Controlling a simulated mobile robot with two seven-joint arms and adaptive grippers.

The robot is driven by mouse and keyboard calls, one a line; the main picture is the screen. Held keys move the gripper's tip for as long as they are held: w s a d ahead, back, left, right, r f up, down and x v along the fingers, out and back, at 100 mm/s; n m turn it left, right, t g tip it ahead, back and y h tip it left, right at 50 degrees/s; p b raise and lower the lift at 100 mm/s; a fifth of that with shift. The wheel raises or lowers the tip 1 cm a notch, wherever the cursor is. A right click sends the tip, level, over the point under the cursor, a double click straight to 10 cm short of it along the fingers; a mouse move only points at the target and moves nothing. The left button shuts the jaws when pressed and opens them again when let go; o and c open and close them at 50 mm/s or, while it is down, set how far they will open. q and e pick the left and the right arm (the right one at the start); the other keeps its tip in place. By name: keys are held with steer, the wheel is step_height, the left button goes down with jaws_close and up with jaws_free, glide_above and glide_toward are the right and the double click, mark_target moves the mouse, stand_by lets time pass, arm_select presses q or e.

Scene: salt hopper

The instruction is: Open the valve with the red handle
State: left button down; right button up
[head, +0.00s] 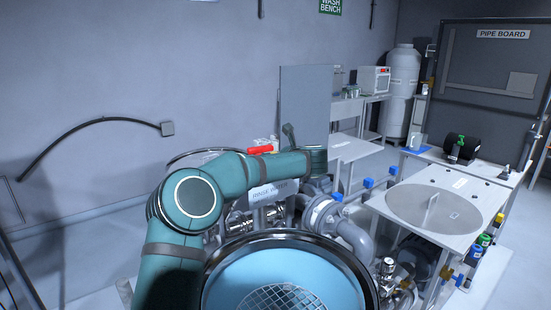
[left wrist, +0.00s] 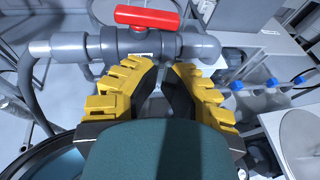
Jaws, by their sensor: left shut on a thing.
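The red handle (head: 260,150) shows just above my left forearm in the head view. In the left wrist view the red handle (left wrist: 147,17) lies lengthwise, roughly along a grey pipe, on top of the valve's grey body (left wrist: 138,42). My left gripper (left wrist: 163,66) has its yellow and black fingers up against the pipe, just below the handle. It is shut on the valve, though the exact contact between the fingertips is hard to see. In the head view my own arm hides the gripper. My right gripper is in neither view.
A round hopper with blue inside and a grid (head: 275,290) stands in front of the pipes. A table with a round grey plate (head: 433,207) is at the right. Pipes with blue-handled valves (head: 368,183) run between them. A grey panel (head: 305,105) stands behind.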

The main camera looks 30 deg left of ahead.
arm_select(q)
steer(key=v, duration=0.4)
steer(key=shift+d, duration=0.25)
stand_by(0.3)
